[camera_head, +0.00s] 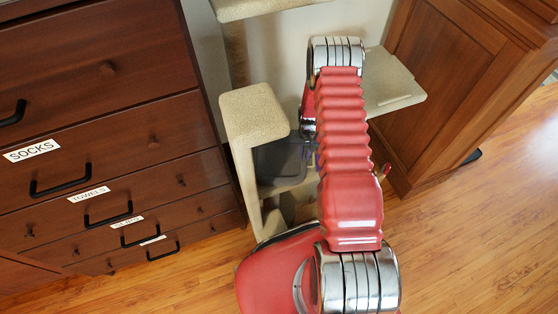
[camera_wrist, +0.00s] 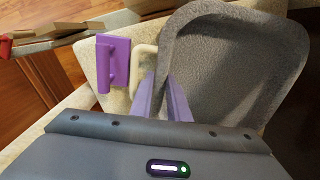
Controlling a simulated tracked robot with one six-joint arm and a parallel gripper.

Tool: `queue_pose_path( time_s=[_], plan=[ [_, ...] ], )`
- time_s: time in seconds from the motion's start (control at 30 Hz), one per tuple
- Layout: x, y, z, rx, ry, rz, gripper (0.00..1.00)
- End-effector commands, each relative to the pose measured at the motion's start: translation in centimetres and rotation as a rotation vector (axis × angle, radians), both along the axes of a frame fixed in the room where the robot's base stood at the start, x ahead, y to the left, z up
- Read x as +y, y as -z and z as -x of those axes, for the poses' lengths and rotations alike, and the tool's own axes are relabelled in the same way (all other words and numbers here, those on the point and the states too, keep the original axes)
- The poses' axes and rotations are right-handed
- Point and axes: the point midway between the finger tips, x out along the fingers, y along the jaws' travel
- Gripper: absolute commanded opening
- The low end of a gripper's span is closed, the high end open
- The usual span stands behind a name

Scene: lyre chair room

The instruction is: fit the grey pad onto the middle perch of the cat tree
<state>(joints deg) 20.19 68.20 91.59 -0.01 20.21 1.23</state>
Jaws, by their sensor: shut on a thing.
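The grey pad (camera_wrist: 232,50) is a fuzzy tray-like cushion with a raised rim, filling the right of the wrist view. My gripper (camera_wrist: 165,98) has its purple fingers shut at the pad's near left edge. In the head view the pad (camera_head: 279,160) shows as a dark patch, partly hidden behind my red arm. The beige cat tree (camera_head: 257,112) stands between the dresser and a wooden cabinet, with perches at several heights. The pad appears just above a lower-lying perch (camera_head: 289,183); I cannot tell whether they touch. My fingertips are hidden in the head view.
A purple block with a handle (camera_wrist: 118,62) is at the pad's left in the wrist view, against a beige surface. The drawer dresser (camera_head: 100,120) is close on the left and the cabinet (camera_head: 450,80) on the right. Another beige perch (camera_head: 393,82) extends right.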

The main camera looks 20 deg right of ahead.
Motion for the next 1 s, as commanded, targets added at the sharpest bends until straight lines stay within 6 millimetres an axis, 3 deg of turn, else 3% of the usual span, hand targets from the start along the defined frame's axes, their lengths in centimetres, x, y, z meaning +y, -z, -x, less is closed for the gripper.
queue_pose_path(
  time_s=[0.47,0.67,1.0],
  plan=[
    [-0.1,-1.2,-0.1,-0.002,0.001,0.001,0.00],
    [-0.1,-3.8,-0.1,-0.004,0.001,0.001,0.00],
    [-0.1,-10.4,-0.1,-0.004,0.001,0.001,0.00]
  ],
)
